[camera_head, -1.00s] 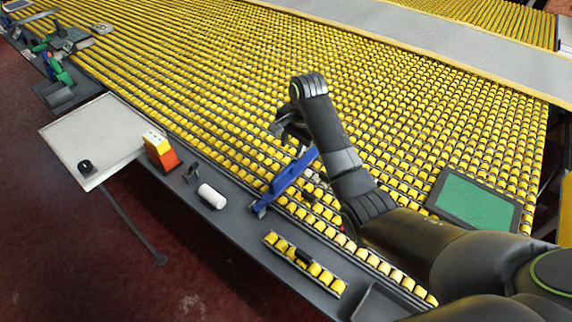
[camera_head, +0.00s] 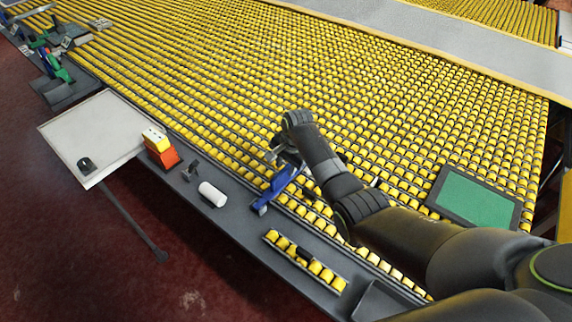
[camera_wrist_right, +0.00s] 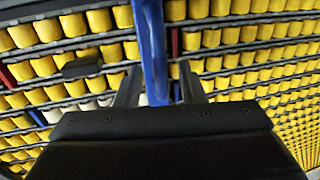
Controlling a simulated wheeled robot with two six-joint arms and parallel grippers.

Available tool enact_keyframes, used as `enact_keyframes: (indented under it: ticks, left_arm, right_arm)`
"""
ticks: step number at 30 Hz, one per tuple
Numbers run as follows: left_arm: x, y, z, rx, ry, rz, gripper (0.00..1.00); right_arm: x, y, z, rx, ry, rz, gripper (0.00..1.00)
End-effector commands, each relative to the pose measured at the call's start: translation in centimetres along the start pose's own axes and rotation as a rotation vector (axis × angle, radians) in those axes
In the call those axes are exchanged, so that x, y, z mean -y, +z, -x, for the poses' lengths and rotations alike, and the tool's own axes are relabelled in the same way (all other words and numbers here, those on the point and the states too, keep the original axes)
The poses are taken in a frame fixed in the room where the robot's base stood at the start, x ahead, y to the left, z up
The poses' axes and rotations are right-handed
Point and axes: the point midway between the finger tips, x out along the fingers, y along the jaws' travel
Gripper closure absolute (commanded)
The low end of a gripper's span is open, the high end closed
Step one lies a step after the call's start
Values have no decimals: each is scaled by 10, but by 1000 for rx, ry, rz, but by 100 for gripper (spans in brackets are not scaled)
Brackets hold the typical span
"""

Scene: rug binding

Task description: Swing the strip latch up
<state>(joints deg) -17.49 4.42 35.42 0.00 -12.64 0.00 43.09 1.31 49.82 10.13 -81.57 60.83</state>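A long blue bar (camera_head: 279,187) stands at the near edge of the roller bed, its lower end on the grey ledge and its upper end hidden behind my right gripper (camera_head: 278,154). I cannot tell for sure whether this bar is the strip latch. In the right wrist view the blue bar (camera_wrist_right: 154,50) runs between the two dark fingers of my right gripper (camera_wrist_right: 160,85). The fingers are apart, with a gap visible beside the bar. Whether either touches it is unclear. A short roller strip (camera_head: 328,276) with a black block (camera_head: 304,255) lies on the ledge. My left gripper is out of view.
On the ledge (camera_head: 240,232) are a white cylinder (camera_head: 212,194) and an orange-yellow block (camera_head: 160,148). A pale tray table (camera_head: 98,130) stands at left. A green-faced panel (camera_head: 474,199) lies right of my arm. Yellow rollers fill the middle.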

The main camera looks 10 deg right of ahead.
Motion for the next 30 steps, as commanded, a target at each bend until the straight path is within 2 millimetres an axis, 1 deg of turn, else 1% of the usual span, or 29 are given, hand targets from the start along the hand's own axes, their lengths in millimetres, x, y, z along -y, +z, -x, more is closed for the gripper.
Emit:
enact_keyframes:
  ticks: [4,12,20,22,26,30]
  left_arm:
    - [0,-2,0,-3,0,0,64]
    - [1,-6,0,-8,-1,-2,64]
    - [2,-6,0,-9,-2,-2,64]
    - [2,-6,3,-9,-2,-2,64]
    - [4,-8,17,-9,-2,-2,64]
    - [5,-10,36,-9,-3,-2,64]
  right_arm:
    - [0,0,0,0,0,0,64]
    - [0,0,0,0,0,0,99]
    - [0,0,0,0,0,0,100]
    - [0,1,2,-5,1,1,100]
    - [2,5,10,-39,2,7,100]
    - [4,11,19,-101,1,21,100]
